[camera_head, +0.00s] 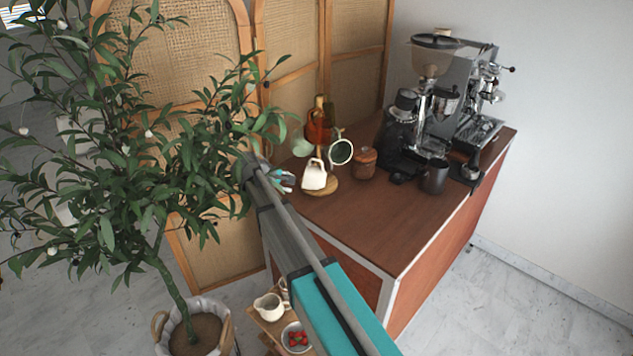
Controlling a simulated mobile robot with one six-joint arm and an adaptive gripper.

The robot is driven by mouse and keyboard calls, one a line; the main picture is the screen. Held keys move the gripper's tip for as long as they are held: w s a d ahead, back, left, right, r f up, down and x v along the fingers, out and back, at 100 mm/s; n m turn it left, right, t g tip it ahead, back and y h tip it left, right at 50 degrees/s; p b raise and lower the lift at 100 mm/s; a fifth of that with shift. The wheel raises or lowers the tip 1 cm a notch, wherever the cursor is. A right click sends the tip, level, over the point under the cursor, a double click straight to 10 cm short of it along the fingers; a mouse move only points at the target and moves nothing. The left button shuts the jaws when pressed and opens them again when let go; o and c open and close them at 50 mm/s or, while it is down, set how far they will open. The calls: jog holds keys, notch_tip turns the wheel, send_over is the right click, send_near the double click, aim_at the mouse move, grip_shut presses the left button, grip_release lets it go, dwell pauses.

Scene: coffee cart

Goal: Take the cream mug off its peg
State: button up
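The cream mug (314,178) hangs tilted low on the front of a wooden mug tree, its handle at the upper right. The tree's round base (331,188) rests near the cart's left end, and its post top (319,101) shows above the mugs. The peg under the cream mug is hidden. My gripper (288,181) is just left of the cream mug, at about its height, pointing toward it. It is small in view, and I cannot tell whether its fingers are spread or touch the mug.
A lidded brown jar (365,162) stands right of the tree. The cart top's front (385,223) is clear. A leafy plant (130,150) crowds the left.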

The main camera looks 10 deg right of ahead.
aim_at(316, 174)
jog(key=shift+b+x, duration=0.6)
jog(key=shift+x, duration=0.7)
jog(key=shift+f, duration=0.1)
jog(key=shift+b+x, duration=1.65)
jog(key=shift+x, duration=0.9)
jog(key=shift+w, duration=0.15)
grip_shut()
